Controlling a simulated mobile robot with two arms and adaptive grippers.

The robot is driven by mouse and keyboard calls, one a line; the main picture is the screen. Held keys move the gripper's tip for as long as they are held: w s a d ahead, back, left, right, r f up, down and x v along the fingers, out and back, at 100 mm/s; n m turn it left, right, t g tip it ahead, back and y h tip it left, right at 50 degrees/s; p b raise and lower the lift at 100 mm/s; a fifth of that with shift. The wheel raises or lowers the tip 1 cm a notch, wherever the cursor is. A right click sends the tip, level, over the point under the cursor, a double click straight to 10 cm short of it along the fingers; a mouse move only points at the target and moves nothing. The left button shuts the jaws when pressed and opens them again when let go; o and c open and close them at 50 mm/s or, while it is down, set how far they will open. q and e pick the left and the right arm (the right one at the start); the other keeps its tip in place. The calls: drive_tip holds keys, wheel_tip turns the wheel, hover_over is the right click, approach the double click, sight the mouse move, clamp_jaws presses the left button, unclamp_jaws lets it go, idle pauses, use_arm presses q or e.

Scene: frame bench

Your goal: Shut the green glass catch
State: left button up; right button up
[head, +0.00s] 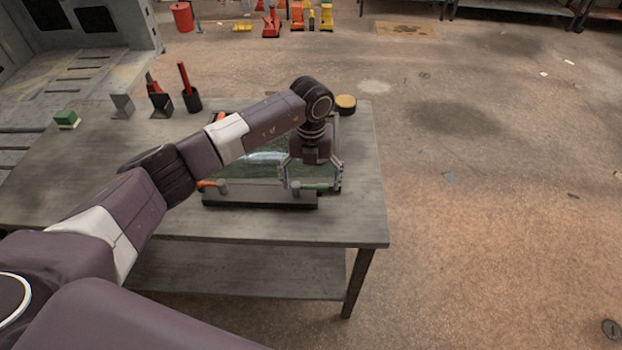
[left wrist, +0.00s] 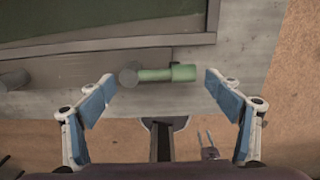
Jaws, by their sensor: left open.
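The green glass catch (left wrist: 172,74) is a green handle on a grey round pivot. In the left wrist view it lies sideways, parallel to the dark frame edge (left wrist: 110,45). In the head view the catch (head: 316,186) shows at the front right of the frame, partly behind my fingers. My left gripper (head: 312,187) is open over it. In the left wrist view the fingertips of the gripper (left wrist: 159,84) stand on either side of the catch, apart from it. The glass panel (head: 258,164) is partly hidden by my left arm. My right gripper is not seen.
An orange catch (head: 206,184) sits at the frame's front left. The bench (head: 350,220) also bears a yellow-topped round tub (head: 345,103), a black cup with a red tool (head: 191,98) and a green block (head: 66,117). The bench top right of the frame is clear.

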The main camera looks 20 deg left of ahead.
use_arm(q)
drive_tip(key=c, duration=1.5)
drive_tip(key=shift+d, duration=0.1)
drive_tip(key=shift+c, duration=0.2)
